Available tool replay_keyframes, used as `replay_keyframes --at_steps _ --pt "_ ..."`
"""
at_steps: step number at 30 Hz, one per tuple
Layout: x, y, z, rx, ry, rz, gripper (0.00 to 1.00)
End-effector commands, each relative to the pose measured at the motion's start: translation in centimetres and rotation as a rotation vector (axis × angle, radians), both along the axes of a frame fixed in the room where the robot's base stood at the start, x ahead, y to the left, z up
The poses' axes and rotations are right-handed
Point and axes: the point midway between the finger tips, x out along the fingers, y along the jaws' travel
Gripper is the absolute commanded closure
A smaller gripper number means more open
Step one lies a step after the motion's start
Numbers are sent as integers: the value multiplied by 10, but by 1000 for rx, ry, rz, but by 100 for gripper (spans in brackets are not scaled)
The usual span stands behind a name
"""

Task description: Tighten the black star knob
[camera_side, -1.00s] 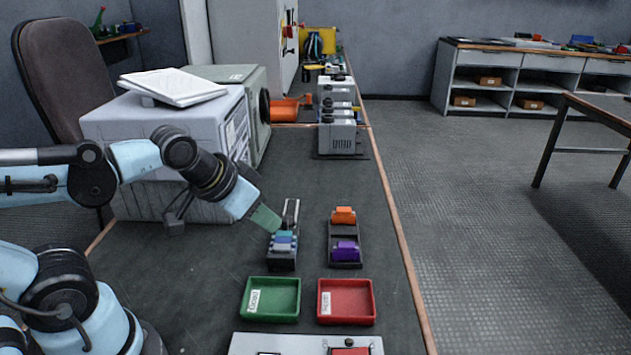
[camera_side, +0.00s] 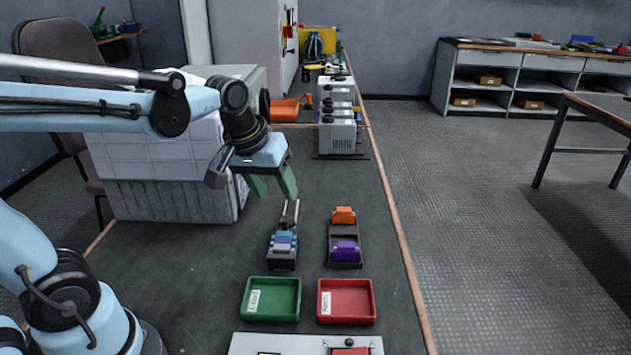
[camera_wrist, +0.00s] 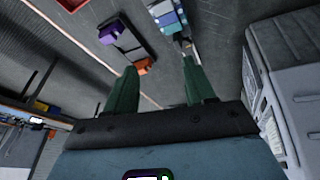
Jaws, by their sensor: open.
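My gripper (camera_side: 277,192) is open and empty, its two green fingers pointing down above the bench. In the wrist view its fingers (camera_wrist: 160,75) are spread apart with nothing between them. Just below and in front of it in the side view stands a dark holder (camera_side: 282,264) with blue and grey blocks and an upright metal piece (camera_side: 290,214) at its back. The blue blocks also show at the top of the wrist view (camera_wrist: 168,16), beyond the fingertips. I cannot make out a black star knob for certain; any knob on the holder is too small to tell.
A second holder (camera_side: 345,265) carries an orange block (camera_side: 343,215) and a purple block (camera_side: 346,250). A green tray (camera_side: 271,299) and a red tray (camera_side: 346,301) lie nearer. A panel (camera_side: 305,344) is in front. A grey cabinet (camera_side: 165,195) stands left of my gripper.

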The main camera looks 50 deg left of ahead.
Motion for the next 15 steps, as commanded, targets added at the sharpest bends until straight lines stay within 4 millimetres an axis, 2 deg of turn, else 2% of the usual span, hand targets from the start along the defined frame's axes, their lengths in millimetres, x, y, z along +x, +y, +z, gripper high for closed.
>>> replay_keyframes --at_steps 1,9,15 --pt "10 7 0 -21 30 64 46" --pt "51 41 -16 -123 199 429 46" --pt "72 64 -35 -166 296 656 46"
